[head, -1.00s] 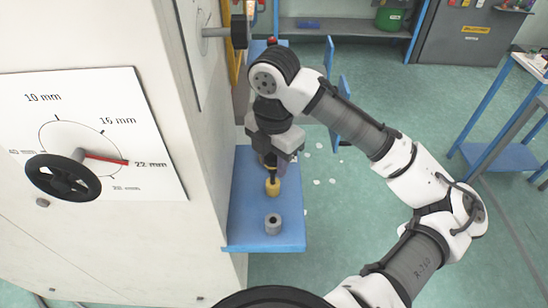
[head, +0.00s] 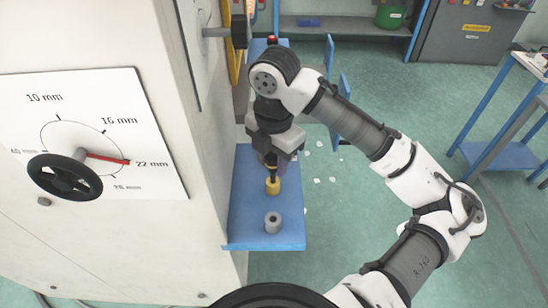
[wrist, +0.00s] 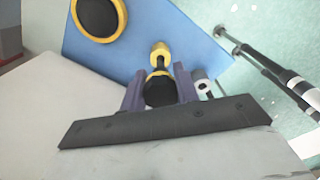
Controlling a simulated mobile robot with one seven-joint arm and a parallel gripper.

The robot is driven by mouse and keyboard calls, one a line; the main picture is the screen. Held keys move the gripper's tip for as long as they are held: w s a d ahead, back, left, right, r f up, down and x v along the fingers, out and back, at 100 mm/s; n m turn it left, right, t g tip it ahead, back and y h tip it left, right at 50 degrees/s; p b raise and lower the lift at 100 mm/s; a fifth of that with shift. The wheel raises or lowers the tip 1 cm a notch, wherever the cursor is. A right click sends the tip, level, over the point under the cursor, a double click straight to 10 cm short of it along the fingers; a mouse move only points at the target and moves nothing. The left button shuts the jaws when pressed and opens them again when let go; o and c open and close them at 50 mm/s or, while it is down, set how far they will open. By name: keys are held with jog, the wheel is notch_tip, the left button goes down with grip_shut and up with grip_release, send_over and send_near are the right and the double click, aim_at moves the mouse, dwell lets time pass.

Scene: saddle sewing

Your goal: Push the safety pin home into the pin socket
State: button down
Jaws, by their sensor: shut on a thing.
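My gripper (wrist: 160,90) is shut on the black grip of the safety pin (wrist: 160,93), which stands between its two purple fingers. In the head view my gripper (head: 272,160) points down over the blue shelf (head: 245,215). A yellow collar (head: 272,187) sits at the pin's lower end; it also shows in the wrist view (wrist: 160,50). I cannot tell whether this collar is the socket or part of the pin, nor how deep the pin is. A grey cylinder with a dark hole (head: 273,222) stands on the shelf nearer the camera, apart from the pin.
A pale machine wall (head: 100,235) with a dial and black handwheel (head: 65,177) stands left of the shelf. A large black knob with a yellow ring (wrist: 97,17) shows in the wrist view. Open green floor (head: 350,215) lies to the shelf's right.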

aim_at(274, 177)
jog(key=shift+f+b, duration=1.35)
jog(key=shift+f, duration=0.75)
jog(key=c, duration=1)
grip_release()
jog(key=shift+o, duration=0.2)
notch_tip(274, 177, up, 8)
jog(key=shift+f, duration=0.25)
